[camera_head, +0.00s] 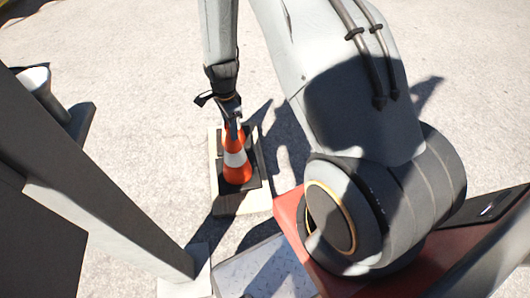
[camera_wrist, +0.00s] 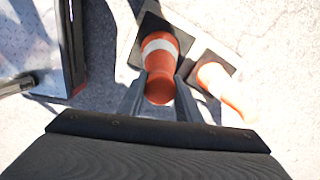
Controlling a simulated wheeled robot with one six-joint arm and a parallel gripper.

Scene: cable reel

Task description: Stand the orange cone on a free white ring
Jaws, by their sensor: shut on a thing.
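An orange cone (camera_head: 237,170) with a white band and a dark square base is in the middle of the head view. My gripper (camera_head: 233,125) is above it, shut on its upper part. In the wrist view the cone (camera_wrist: 160,65) is between the two fingers (camera_wrist: 160,97), its dark base farther up the picture. I cannot tell whether its base touches what is below. A second orange cone (camera_wrist: 226,90) with a pale band and dark base is to its right in the wrist view, apart from the gripper. I make out no white ring in either view.
A pale slab (camera_head: 240,206) shows under and around the cone's base in the head view. A metal plate (camera_wrist: 25,45) with a dark edge is at the left of the wrist view. Pale concrete ground (camera_head: 120,60) is open at the upper left.

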